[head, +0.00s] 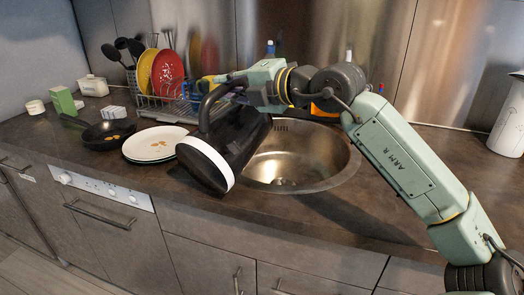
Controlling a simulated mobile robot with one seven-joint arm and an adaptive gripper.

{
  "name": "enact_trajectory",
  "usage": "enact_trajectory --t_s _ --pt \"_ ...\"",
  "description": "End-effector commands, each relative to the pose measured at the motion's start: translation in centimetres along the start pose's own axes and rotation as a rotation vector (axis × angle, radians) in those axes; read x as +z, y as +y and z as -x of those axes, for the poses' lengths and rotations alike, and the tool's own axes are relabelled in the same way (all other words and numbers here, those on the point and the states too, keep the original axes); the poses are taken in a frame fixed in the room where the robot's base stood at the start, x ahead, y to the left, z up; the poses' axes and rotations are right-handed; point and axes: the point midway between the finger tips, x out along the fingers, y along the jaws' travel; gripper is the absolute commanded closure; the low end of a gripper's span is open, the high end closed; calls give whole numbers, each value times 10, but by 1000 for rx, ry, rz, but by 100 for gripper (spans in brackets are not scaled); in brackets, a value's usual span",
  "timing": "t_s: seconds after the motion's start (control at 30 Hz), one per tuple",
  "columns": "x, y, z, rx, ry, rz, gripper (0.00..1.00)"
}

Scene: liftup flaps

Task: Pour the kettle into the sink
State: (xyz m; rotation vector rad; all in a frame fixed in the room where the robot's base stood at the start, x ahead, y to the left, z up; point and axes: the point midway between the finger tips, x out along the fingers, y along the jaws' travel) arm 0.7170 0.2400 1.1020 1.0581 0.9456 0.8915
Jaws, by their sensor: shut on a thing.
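The black kettle (222,151) with a white base is in the head view, in front of and over the left part of the sink. It is strongly tilted, with its white base facing down-left toward me and its top toward the sink. My gripper (232,88) is shut on the kettle's black handle at the top; the fingertips are partly hidden behind the handle. The round metal sink (325,170) lies right of and below the kettle, and its left rim is covered by it. I cannot see any liquid flowing, and the spout is hidden.
White plates (150,145) with food bits and a black pan (107,132) lie left of the kettle. A dish rack (160,100) with red and yellow plates stands behind. A white canister (510,120) is far right. The counter right of the sink is mostly clear under my arm.

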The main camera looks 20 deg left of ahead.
Motion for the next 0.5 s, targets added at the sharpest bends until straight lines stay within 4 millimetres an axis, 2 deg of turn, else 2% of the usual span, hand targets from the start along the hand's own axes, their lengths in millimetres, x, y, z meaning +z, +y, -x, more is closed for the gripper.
enact_trajectory --t_s 0.5 --pt "19 -8 -2 4 13 -74 100"
